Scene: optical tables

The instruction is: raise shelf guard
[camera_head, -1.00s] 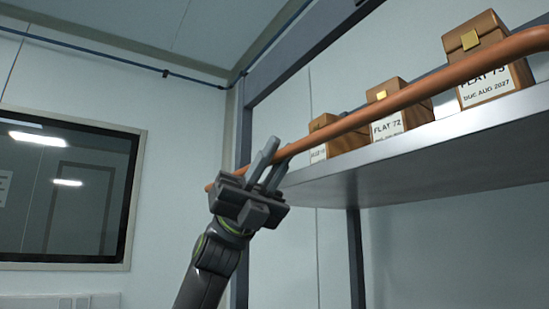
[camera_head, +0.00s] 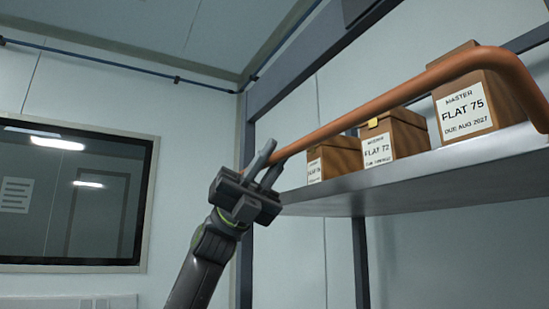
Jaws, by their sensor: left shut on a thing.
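The shelf guard (camera_head: 385,101) is an orange-brown bar running along the front of a grey metal shelf (camera_head: 420,172). It slopes up to the right and bends down at its right end. The gripper's fingers cover part of the bar. My right gripper is not in view.
Three brown boxes with white labels stand on the shelf: FLAT 75 (camera_head: 466,112), FLAT 72 (camera_head: 377,151) and a smaller one (camera_head: 315,170) at the left. A dark upright post (camera_head: 247,130) stands behind my gripper. A window (camera_head: 75,200) is on the left wall.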

